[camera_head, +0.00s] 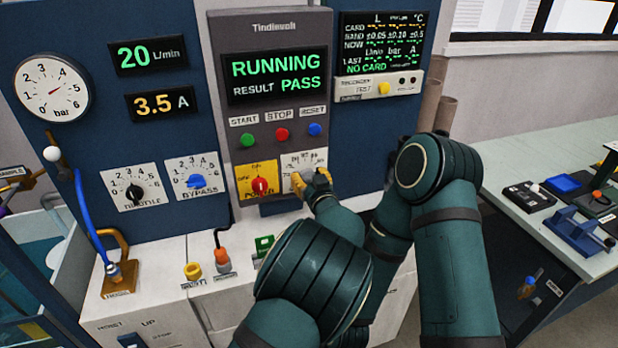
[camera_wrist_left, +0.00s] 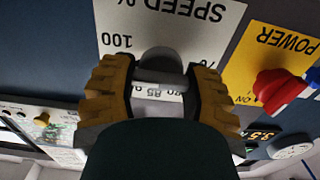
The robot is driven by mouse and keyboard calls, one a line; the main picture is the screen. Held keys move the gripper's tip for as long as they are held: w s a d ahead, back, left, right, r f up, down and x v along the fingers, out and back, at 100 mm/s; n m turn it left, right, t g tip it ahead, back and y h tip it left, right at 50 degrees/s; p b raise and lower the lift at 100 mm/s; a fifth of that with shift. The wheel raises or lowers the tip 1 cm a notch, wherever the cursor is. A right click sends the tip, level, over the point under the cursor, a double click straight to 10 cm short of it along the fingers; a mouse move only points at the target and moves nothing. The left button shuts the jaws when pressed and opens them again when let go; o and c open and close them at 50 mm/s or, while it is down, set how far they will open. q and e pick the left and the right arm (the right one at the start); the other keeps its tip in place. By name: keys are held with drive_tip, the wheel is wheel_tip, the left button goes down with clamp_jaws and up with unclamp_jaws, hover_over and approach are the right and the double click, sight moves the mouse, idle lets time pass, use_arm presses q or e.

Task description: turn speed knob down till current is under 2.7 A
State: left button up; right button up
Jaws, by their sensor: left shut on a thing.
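The current display (camera_head: 163,103) reads 3.5 A in amber in the head view. The speed plate (camera_head: 304,158), white with a printed scale, is at the lower right of the grey panel. My left gripper (camera_head: 311,181) is at this plate and hides the knob there. In the left wrist view, the plate (camera_wrist_left: 205,38) reads SPEED % upside down. The grey speed knob (camera_wrist_left: 160,62) is between the two yellow-padded fingers of my left gripper (camera_wrist_left: 160,80), which is shut on it. The knob's pointer cannot be made out. My right gripper is not in view.
The red power switch (camera_head: 260,187) on its yellow plate is close left of the speed plate. START, STOP and RESET buttons (camera_head: 281,134) are above. The status screen (camera_head: 275,77) reads RUNNING, RESULT PASS; the flow display (camera_head: 149,55) reads 20 L/min. Throttle and bypass knobs are farther left.

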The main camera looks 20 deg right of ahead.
use_arm(q)
drive_tip(key=shift+a+f+n+b, duration=0.1)
drive_tip(key=shift+n+b, duration=0.5)
drive_tip(key=shift+b, duration=0.2)
drive_tip(key=n+b, duration=0.2)
drive_tip(key=b, duration=0.1)
drive_tip(key=shift+n, duration=0.3)
drive_tip(key=shift+n+b, duration=1.05)
drive_tip(key=shift+n, duration=0.05)
drive_tip(key=o, duration=1.2)
